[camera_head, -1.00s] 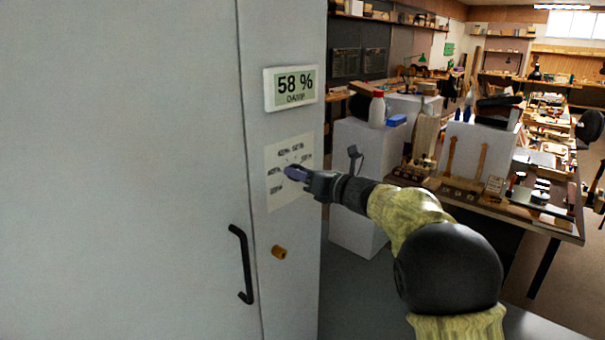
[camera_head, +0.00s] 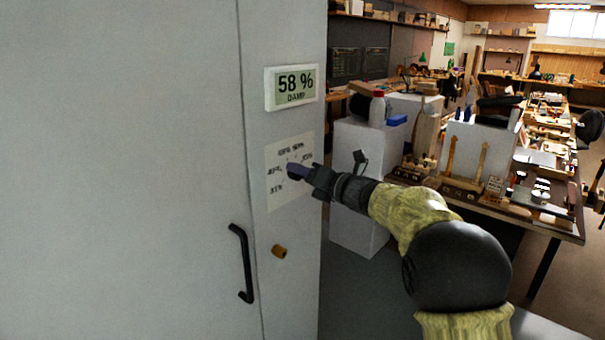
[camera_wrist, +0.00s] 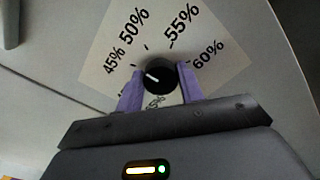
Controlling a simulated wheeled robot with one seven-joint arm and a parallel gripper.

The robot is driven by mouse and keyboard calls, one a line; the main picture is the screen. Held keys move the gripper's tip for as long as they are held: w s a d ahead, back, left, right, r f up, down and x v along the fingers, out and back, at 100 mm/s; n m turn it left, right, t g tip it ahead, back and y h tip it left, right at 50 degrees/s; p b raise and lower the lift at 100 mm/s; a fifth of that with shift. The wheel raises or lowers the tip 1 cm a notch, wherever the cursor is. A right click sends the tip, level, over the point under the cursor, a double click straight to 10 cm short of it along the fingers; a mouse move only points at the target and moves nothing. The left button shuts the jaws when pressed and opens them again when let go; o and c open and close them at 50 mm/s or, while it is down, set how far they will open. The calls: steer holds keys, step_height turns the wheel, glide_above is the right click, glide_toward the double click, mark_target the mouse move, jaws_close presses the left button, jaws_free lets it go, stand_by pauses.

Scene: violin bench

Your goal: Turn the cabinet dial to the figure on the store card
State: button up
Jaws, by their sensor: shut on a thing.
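The dial (camera_wrist: 161,72) is a black round knob on a white scale sheet (camera_head: 273,197) fixed to the grey cabinet (camera_head: 150,150). In the wrist view its white mark points up and left, roughly toward the 45% tick. The scale shows 45%, 50%, 55% and 60%, with a partly hidden figure below the knob. My gripper (camera_wrist: 158,88) is shut on the dial, one purple finger on each side. In the head view my gripper (camera_head: 296,171) covers the dial. I cannot make out a store card.
A display (camera_head: 292,89) above the scale reads 58 % DAMP. A black door handle (camera_head: 242,262) and a small brass-coloured knob (camera_head: 279,252) are lower on the cabinet. White blocks (camera_head: 355,180) and a cluttered workbench (camera_head: 520,205) stand to the right.

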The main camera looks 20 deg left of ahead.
steer(key=shift+f+m+p, duration=0.15)
steer(key=shift+m+p, duration=2)
steer(key=shift+m, duration=1.9)
steer(key=shift+f+m+p, duration=0.15)
steer(key=shift+m+p, duration=2.05)
steer(key=shift+m, duration=1.9)
steer(key=shift+f+m+p, duration=0.15)
steer(key=shift+m+p, duration=2)
steer(key=shift+m, duration=1.9)
steer(key=shift+f, duration=0.1)
steer(key=o, duration=1)
steer(key=shift+d, duration=0.1)
steer(key=shift+b+v, duration=2.45)
steer(key=shift+v, duration=6.25)
